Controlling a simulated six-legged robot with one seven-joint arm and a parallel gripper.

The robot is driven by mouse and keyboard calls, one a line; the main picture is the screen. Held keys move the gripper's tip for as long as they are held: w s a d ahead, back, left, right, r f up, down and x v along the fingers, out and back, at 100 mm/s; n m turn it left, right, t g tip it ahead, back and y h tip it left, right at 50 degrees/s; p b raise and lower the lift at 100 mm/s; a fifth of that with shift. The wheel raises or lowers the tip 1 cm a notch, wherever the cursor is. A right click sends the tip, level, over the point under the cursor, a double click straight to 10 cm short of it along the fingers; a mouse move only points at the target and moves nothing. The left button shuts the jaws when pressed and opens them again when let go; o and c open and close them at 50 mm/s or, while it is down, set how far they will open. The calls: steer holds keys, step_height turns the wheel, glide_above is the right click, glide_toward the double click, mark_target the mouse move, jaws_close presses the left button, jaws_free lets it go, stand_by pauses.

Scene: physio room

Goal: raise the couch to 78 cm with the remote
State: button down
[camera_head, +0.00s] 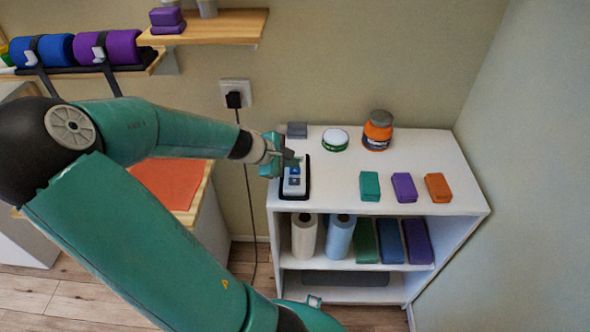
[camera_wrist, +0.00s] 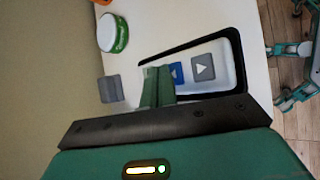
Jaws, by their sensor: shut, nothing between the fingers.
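The remote (camera_head: 294,181) lies on a black tray or holder (camera_head: 304,163) at the left edge of the white shelf's top. It is white, with a blue button and a grey button carrying arrows. In the wrist view the remote (camera_wrist: 222,66) lies just beyond my fingertips, with the grey button (camera_wrist: 203,67) clear and the blue button (camera_wrist: 176,72) partly hidden by the fingers. My gripper (camera_head: 290,158) is shut and empty, its tips (camera_wrist: 157,74) over the remote's end by the blue button. I cannot tell whether they touch it. No couch or height display is recognisable.
A cable hangs from the wall socket (camera_head: 235,94) left of the shelf. The shelf top's middle is clear.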

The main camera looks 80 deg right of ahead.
mark_target(291, 172)
steer(key=shift+r, duration=0.3)
steer(key=shift+r, duration=2.4)
steer(key=shift+w, duration=0.1)
steer(key=w+a+f+m+t+y, duration=0.15)
steer(key=w+a+t+y, duration=0.4)
steer(key=w+a, duration=1.25)
steer(key=a+r+t, duration=0.2)
steer(key=a+r, duration=0.2)
steer(key=a, duration=0.5)
steer(key=a+r+t+y, duration=0.1)
steer(key=a+r+t, duration=0.1)
steer(key=a+r, duration=0.3)
steer(key=a+r+t, duration=0.2)
steer(key=a+r, duration=0.2)
steer(key=a, duration=0.9)
steer(key=shift+s+a+r+n, duration=0.15)
steer(key=shift+s+a+n, duration=0.25)
steer(key=shift+n, duration=0.05)
